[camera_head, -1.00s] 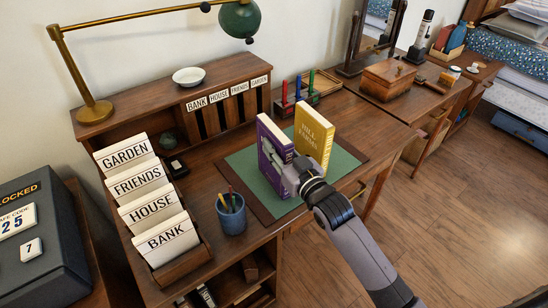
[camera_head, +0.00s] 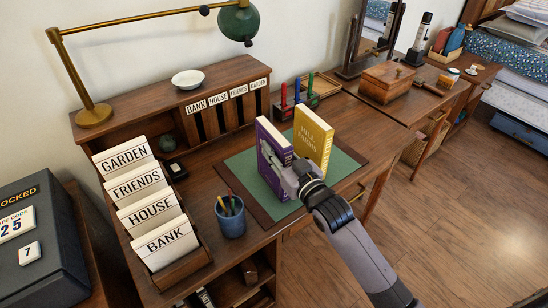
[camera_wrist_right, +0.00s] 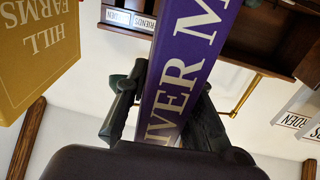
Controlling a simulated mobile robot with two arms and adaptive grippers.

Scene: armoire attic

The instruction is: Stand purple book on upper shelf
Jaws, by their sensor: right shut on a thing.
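The purple book (camera_head: 271,146) stands upright over the green desk mat (camera_head: 240,165) in the head view. My right gripper (camera_wrist_right: 168,105) is shut on the purple book, with one finger on each side of its spine; the spine (camera_wrist_right: 188,65) fills the middle of the wrist view. In the head view the right gripper (camera_head: 287,176) reaches the book from the front right. The upper shelf is probably the top of the desk's hutch (camera_head: 150,105), at the back; I cannot tell for certain. My left gripper is not in view.
A yellow book (camera_head: 314,140) stands upright close to the right of the purple book. A blue pen cup (camera_head: 231,217) and a rack of labelled cards (camera_head: 190,262) are to the left.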

